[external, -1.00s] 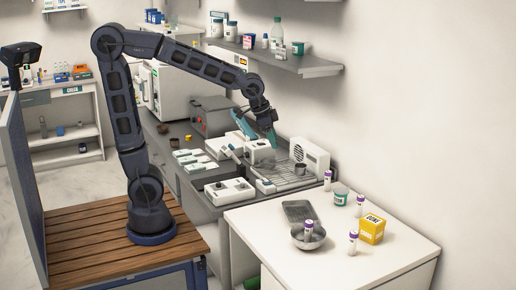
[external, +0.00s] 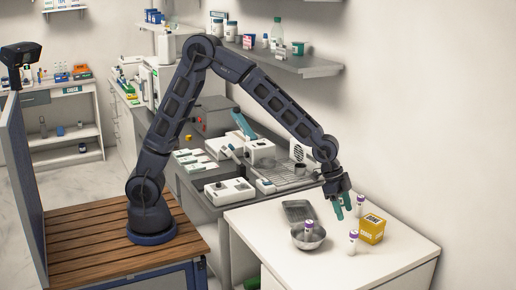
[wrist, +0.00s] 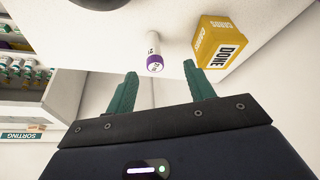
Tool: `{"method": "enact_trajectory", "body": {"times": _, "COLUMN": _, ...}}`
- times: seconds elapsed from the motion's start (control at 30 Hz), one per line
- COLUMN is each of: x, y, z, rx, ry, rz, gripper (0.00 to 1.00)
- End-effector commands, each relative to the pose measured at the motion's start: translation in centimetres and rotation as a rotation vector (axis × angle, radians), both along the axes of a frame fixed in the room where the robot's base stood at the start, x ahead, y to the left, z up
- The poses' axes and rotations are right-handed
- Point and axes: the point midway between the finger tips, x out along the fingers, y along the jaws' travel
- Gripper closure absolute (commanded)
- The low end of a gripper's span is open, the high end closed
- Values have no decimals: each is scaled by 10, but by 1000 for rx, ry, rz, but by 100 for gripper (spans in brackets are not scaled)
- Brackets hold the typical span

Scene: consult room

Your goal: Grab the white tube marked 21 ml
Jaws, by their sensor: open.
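Several white tubes with purple caps are on the white table. In the external view one stands in the metal bowl (external: 317,240), one tube (external: 352,243) stands at the front, and another tube (external: 361,201) stands behind the yellow box. My gripper (external: 343,213) is open above the table, pointing down, with teal fingers.
The yellow box (external: 372,229) marked DONE is right of my gripper; it also shows close to the right finger in the wrist view (wrist: 220,42). A grey tray (external: 297,210) lies behind the bowl. The wall bounds the table's back. The table's right front is clear.

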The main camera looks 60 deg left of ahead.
Motion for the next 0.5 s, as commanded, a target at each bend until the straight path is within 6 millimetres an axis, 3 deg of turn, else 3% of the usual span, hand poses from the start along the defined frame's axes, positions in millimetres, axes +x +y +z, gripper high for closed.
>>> {"method": "enact_trajectory", "body": {"times": 0.1, "x": -1, "y": -15, "z": -10, "rx": -8, "ry": 4, "rz": -20, "gripper": 47}}
{"method": "enact_trajectory", "body": {"times": 0.27, "x": 0, "y": -21, "z": -17, "rx": -10, "ry": 5, "rz": -28, "gripper": 47}}
{"method": "enact_trajectory", "body": {"times": 0.5, "x": 4, "y": -31, "z": -46, "rx": -8, "ry": 7, "rz": -29, "gripper": 47}}
